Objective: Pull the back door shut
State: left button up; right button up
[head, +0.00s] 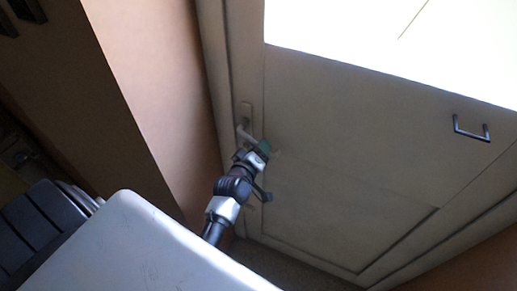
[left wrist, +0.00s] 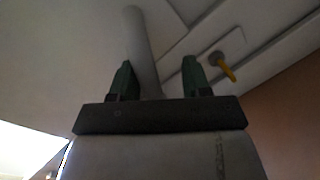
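The back door (head: 350,130) is a pale beige door with a bright glass pane at the top. I cannot tell for sure whether it stands slightly ajar. Its pale lever handle (head: 243,133) sits on a plate near the door's left edge. My left gripper (head: 264,150) is at the lever, close to the door face. In the left wrist view its green fingers (left wrist: 160,82) are apart, and the lever (left wrist: 142,45) runs down between them, nearer the left finger. Contact is not clear. My right gripper is not in view.
A yellow key-like piece (left wrist: 227,71) sticks out of the plate beside the lever. A black bar handle (head: 471,131) is on the door's right side. A tan wall (head: 150,75) stands left of the door frame. Some floor (head: 285,267) shows below the door.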

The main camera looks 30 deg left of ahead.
pick_arm(q)
jog(key=b+v, duration=0.2)
jog(key=v, duration=0.8)
jog(key=shift+s, duration=0.35)
jog(key=shift+d, duration=0.1)
jog(key=s+d+f+m+g+h, duration=0.1)
jog(key=s+d+f+m+g, duration=0.15)
jog(key=f, duration=0.75)
jog(key=s+d+f+m+g+h, duration=0.1)
jog(key=s+d+f+m+g, duration=0.15)
jog(key=f, duration=0.75)
jog(key=s+d+f+m+g+h, duration=0.1)
jog(key=s+d+f+m+g, duration=0.15)
jog(key=f, duration=0.85)
jog(key=s+a+f+m+g, duration=0.1)
jog(key=s+f+m+g, duration=0.1)
jog(key=s+f, duration=0.3)
jog(key=s+a+f+m+g+b, duration=0.1)
jog(key=s+f, duration=0.4)
jog(key=s, duration=0.6)
jog(key=s+a+f+m+g+y, duration=0.1)
jog(key=s+f+m+g, duration=0.3)
jog(key=s, duration=0.5)
notch_tip(320, 180, down, 2)
jog(key=shift+a, duration=0.65)
